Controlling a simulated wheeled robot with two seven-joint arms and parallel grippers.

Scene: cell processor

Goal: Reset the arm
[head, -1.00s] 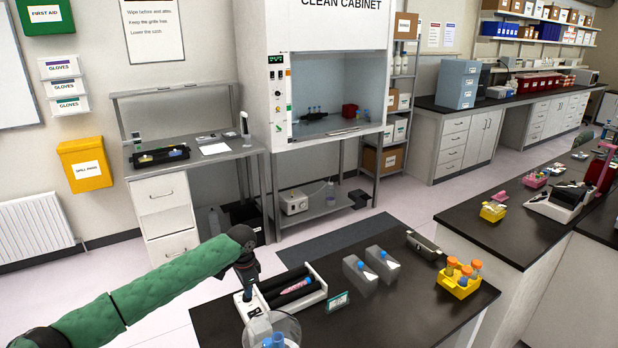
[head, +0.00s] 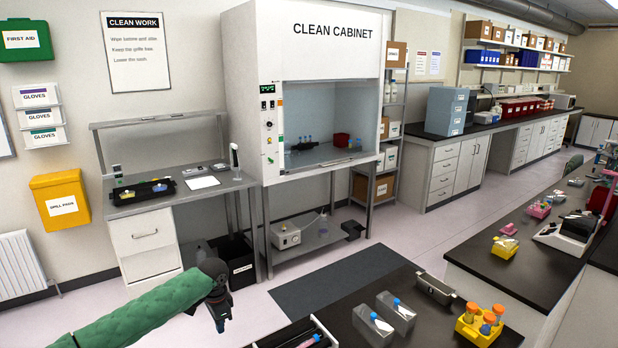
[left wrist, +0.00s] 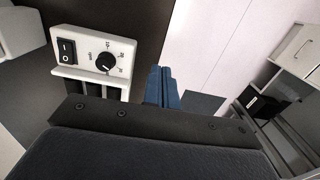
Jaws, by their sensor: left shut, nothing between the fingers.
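My left arm, in a green sleeve, comes in from the lower left of the head view. Its dark gripper (head: 219,318) points down near the bench's left edge and is shut with nothing in it. In the left wrist view the blue-grey fingers (left wrist: 160,87) are together, beside a white device with a dial (left wrist: 95,55). My right gripper is not in view.
The clean cabinet (head: 310,35) stands behind. Open floor and a dark mat (head: 340,290) lie between.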

